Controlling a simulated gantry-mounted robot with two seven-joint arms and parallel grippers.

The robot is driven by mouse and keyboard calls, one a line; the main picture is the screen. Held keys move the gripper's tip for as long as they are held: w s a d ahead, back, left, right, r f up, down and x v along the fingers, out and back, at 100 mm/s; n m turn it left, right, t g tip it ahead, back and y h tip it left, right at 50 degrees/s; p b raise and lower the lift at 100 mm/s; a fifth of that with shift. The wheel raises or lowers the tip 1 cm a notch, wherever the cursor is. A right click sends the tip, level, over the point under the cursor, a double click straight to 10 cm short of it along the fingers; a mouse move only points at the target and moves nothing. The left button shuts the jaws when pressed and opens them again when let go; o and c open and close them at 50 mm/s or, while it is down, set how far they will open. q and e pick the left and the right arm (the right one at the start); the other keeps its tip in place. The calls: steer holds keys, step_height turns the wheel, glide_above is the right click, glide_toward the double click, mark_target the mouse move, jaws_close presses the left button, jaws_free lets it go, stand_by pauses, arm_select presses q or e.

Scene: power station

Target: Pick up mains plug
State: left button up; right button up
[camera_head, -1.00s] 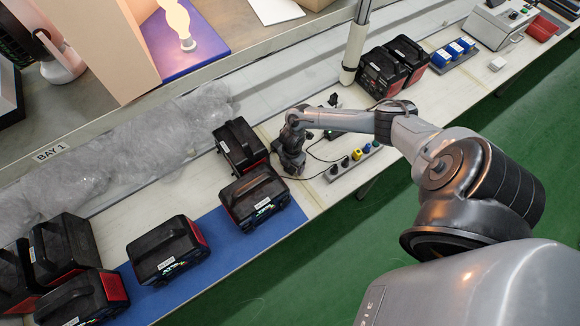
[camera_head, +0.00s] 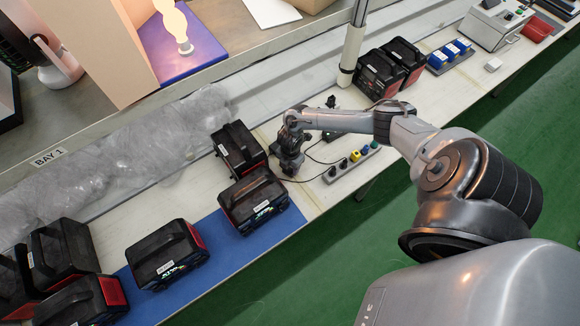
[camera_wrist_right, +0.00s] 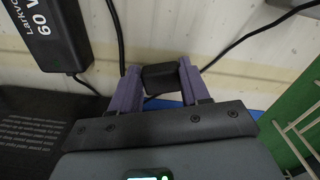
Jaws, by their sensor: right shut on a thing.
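The mains plug (camera_wrist_right: 160,78) is a small black block between the two purple fingers in the right wrist view. My right gripper (camera_head: 288,174) is shut on it, low over the bench in the head view, just right of the black battery packs. In the head view the plug is hidden by the gripper and wrist. Black cables run over the pale bench beside the plug in the right wrist view. My left gripper is in neither view.
A power strip (camera_head: 350,164) with several coloured plugs lies right of the gripper. Battery packs (camera_head: 240,150) stand close on the left, some on a blue mat (camera_head: 215,228). A black 60 V unit (camera_wrist_right: 48,36) lies near the plug. A pole (camera_head: 352,45) rises behind.

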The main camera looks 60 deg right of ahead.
steer(key=r, duration=0.3)
steer(key=shift+s+d+r+p, duration=0.15)
steer(key=shift+s+r+p, duration=0.1)
steer(key=shift+r+p, duration=0.15)
steer(key=s+d+r, duration=0.1)
steer(key=s+r, duration=0.2)
steer(key=s, duration=0.2)
steer(key=s+r+p, duration=0.1)
steer(key=s+r, duration=0.2)
steer(key=s, duration=0.3)
steer(key=shift+d+r, duration=0.25)
steer(key=shift+d, duration=0.15)
